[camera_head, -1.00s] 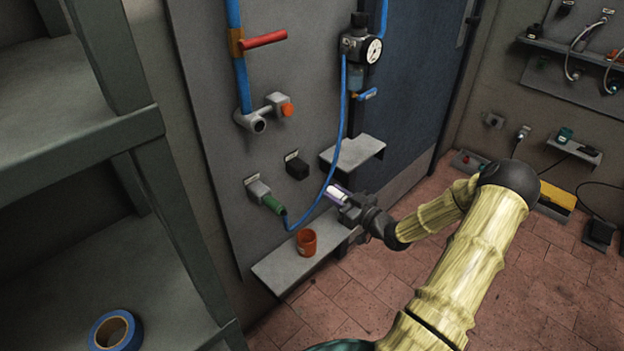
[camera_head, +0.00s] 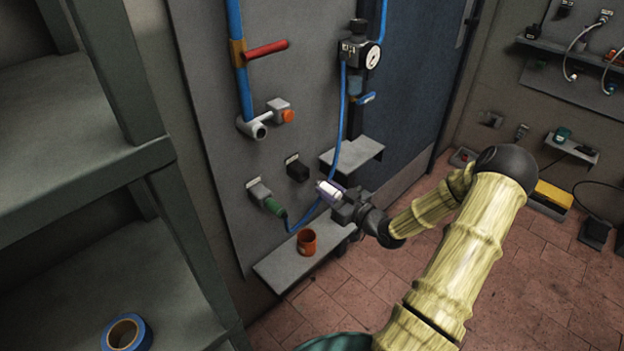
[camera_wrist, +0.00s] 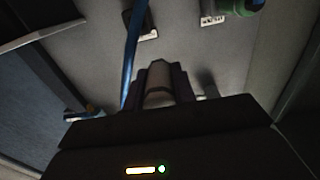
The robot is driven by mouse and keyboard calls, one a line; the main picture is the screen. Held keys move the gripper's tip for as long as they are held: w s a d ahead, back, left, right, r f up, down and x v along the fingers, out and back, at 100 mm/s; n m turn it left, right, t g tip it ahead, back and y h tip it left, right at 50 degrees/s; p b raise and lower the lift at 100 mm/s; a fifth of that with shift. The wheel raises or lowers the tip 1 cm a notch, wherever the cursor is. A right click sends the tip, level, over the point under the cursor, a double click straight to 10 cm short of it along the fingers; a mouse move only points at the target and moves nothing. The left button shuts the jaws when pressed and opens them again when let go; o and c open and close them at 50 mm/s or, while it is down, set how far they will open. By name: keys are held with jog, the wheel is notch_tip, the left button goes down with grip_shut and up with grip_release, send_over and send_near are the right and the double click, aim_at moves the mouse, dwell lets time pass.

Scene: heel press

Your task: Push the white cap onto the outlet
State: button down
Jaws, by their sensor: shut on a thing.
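My gripper (camera_head: 345,203) is shut on the white cap (camera_head: 328,191), a small pale cylinder pointing left toward the wall panel. In the wrist view the cap (camera_wrist: 158,83) sits between the dark fingers. A grey pipe outlet (camera_head: 259,130) with a round open end sticks out of the panel at the foot of the blue pipe. It is up and left of the cap, clearly apart from it. I cannot make out the outlet in the wrist view.
A blue hose (camera_head: 341,148) hangs behind the cap and runs to a green connector (camera_head: 273,207). An orange cup (camera_head: 307,242) stands on a low shelf (camera_head: 281,272) below. A black socket (camera_head: 297,168) and an orange knob (camera_head: 288,116) are nearby. Grey shelving (camera_head: 150,150) stands at left.

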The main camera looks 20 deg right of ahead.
jog(key=s+a+r+p, duration=0.2)
jog(key=a+r+p, duration=0.3)
jog(key=r, duration=0.4)
jog(key=s+a+r+p, duration=0.2)
jog(key=a+r+p, duration=0.4)
jog(key=r, duration=0.4)
jog(key=shift+a+p, duration=0.15)
jog(key=shift+p, duration=0.6)
dwell(1.0)
jog(key=shift+w+r, duration=0.1)
jog(key=shift+x, duration=2.35)
jog(key=shift+b, duration=0.5)
dwell(0.7)
jog(key=shift+w+a, duration=0.15)
jog(key=shift+w, duration=0.1)
dwell(0.5)
